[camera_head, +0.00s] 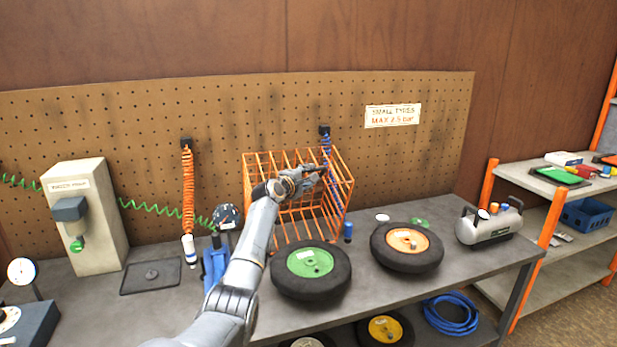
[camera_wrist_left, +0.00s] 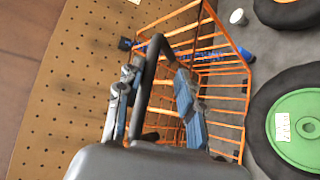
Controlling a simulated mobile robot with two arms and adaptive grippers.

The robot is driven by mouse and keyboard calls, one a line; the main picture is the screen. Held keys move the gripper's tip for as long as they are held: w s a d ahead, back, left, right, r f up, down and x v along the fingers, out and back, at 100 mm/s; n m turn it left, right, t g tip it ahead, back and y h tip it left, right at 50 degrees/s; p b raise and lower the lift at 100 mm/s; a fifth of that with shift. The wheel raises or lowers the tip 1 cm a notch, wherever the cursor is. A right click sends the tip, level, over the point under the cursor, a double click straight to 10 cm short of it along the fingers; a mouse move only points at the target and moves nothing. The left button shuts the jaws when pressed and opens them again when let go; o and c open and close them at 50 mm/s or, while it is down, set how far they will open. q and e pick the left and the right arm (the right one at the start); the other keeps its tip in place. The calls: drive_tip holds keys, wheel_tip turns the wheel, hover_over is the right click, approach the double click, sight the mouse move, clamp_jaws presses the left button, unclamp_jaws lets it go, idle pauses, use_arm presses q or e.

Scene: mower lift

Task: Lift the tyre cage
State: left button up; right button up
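The tyre cage (camera_head: 290,222) is an orange wire basket standing on the grey bench against the pegboard. Its orange bars also show in the left wrist view (camera_wrist_left: 222,72). My left gripper (camera_head: 308,178) is at the cage's upper part and hides some of its bars. In the left wrist view my left gripper (camera_wrist_left: 152,98) has its two fingers apart. A dark curved bar (camera_wrist_left: 153,58) shows between them; I cannot tell whether it belongs to the cage or whether the fingers touch it. My right gripper is not in view.
A green-hubbed tyre (camera_head: 312,272) lies close in front of the cage, and an orange-hubbed tyre (camera_head: 407,247) lies to its right. A blue coiled hose (camera_head: 327,155) hangs at the cage. A compressor (camera_head: 489,222) sits farther right.

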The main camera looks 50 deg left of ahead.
use_arm(q)
drive_tip(key=v, duration=1.2)
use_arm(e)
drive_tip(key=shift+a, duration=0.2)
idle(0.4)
